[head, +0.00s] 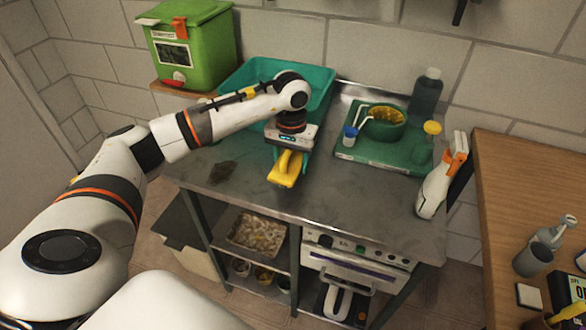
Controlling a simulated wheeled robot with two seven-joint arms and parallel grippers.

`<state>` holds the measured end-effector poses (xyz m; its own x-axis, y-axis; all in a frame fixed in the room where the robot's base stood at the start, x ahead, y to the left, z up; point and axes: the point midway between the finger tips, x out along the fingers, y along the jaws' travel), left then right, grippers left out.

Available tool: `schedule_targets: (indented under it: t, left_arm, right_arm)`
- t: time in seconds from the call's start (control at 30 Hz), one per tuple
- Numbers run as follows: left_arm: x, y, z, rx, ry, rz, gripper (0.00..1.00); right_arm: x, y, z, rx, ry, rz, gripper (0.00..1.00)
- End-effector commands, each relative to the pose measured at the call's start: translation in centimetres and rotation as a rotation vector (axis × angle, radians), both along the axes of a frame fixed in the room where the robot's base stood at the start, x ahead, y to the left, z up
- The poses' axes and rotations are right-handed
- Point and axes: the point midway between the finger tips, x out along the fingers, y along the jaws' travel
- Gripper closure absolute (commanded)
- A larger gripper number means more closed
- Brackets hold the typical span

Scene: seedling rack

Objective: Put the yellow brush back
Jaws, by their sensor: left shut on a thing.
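The yellow brush (284,171) is in the head view, over the middle-left part of the steel bench (340,195). My left gripper (290,150) reaches in from the left, points down and is shut on the brush. The gripper covers the brush's upper part, and I cannot tell whether the brush touches the bench. A dark patch of dirt (222,173) lies on the bench to the left of the brush. My right gripper is not in view.
A teal tub (323,88) stands behind the gripper. A green tray (375,158) with a yellow-lined bowl (384,123) is at right. A white spray bottle (433,190) stands at the right edge. A green bin (195,45) is back left. The bench's front middle is clear.

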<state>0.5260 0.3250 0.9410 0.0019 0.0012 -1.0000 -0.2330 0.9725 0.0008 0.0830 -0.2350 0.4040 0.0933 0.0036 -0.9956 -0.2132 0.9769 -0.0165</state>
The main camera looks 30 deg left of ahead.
Motion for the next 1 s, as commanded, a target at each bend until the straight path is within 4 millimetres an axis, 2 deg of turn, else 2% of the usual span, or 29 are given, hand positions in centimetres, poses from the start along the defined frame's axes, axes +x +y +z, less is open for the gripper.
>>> schedule_targets:
  t: [0.17, 0.4, 0.77, 0.8, 0.9, 1.0]
  left_arm:
    - [0.0, -0.1, -1.3, 0.0, 0.0, 0.0, 0.73]
    - [0.0, -0.1, -4.4, -0.001, 0.001, 0.0, 0.73]
    - [0.0, -0.1, -4.9, -0.001, -0.002, -0.001, 0.73]
    - [0.0, -0.1, -4.8, -0.001, -0.001, -0.001, 0.39]
    - [0.0, -0.1, -4.8, -0.001, -0.001, -0.001, 0.23]
    - [0.0, -0.1, -4.8, 0.0, -0.001, -0.001, 0.22]
  right_arm:
    - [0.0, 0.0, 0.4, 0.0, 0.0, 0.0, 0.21]
    - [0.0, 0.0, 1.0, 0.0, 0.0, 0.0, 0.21]
    - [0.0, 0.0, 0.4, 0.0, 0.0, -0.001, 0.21]
    - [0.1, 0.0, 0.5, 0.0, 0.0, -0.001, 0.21]
    - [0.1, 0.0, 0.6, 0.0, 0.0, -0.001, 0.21]
    - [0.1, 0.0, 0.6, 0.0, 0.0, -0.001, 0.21]
